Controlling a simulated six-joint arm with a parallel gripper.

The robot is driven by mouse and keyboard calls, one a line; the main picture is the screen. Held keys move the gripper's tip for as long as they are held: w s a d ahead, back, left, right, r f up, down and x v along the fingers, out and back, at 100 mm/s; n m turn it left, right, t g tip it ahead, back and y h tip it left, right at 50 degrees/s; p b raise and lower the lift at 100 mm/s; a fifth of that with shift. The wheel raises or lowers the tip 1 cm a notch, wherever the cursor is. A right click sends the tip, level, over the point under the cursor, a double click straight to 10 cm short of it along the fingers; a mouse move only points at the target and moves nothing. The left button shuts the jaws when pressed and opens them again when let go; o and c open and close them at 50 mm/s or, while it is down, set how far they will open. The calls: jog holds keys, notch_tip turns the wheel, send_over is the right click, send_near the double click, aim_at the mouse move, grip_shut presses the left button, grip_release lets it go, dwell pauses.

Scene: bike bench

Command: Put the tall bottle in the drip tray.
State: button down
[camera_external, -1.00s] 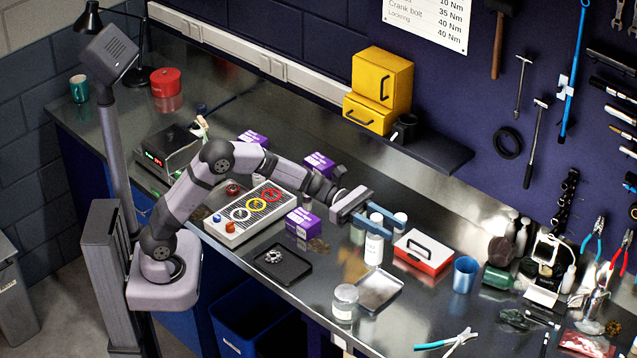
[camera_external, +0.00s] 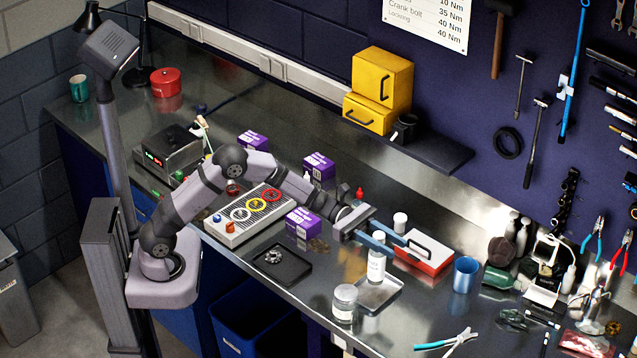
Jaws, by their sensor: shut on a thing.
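The tall bottle (camera_external: 376,268) is white and upright. My gripper (camera_external: 385,243) is shut on its upper part with blue fingers. The drip tray (camera_external: 389,297) is a shallow silver tray near the front of the bench. The bottle's lower end shows over the back part of the tray, inside its outline. I cannot tell whether the base touches the tray floor. The fingers hide part of the bottle's top.
A clear jar with a pale lid (camera_external: 344,303) stands just left of the tray. A red and white box (camera_external: 425,254), a white-capped container (camera_external: 400,222) and a blue cup (camera_external: 465,274) stand behind and right. A black tray (camera_external: 280,265) lies to the left.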

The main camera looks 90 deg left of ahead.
jog(key=shift+f+p, duration=0.6)
jog(key=shift+f, duration=1.45)
jog(key=c, duration=1.3)
grip_release()
jog(key=b+v, duration=0.5)
jog(key=v, duration=0.7)
